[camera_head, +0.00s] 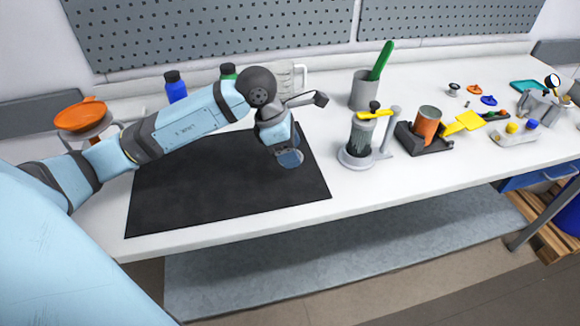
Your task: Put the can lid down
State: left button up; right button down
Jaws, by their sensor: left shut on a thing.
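My left arm reaches in from the left over the black mat (200,192). An orange-brown can (427,124) stands in a dark holder (412,147) to the right of the gripper. My right gripper is not in view.
A grey cylinder device with a yellow handle (361,140) stands between the mat and the can. A grey cup (363,92) with a green tool is behind it. Blue (176,88) and green-capped bottles and an orange pan (80,114) are at the back left. The mat's surface is bare.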

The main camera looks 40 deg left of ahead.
aim_at(290, 179)
pick_arm(q)
notch_tip(290, 179, down, 2)
jog(key=shift+f, duration=0.1)
notch_tip(290, 179, down, 3)
jog(key=shift+f, duration=0.2)
jog(key=shift+f, duration=0.2)
jog(key=o, duration=0.9)
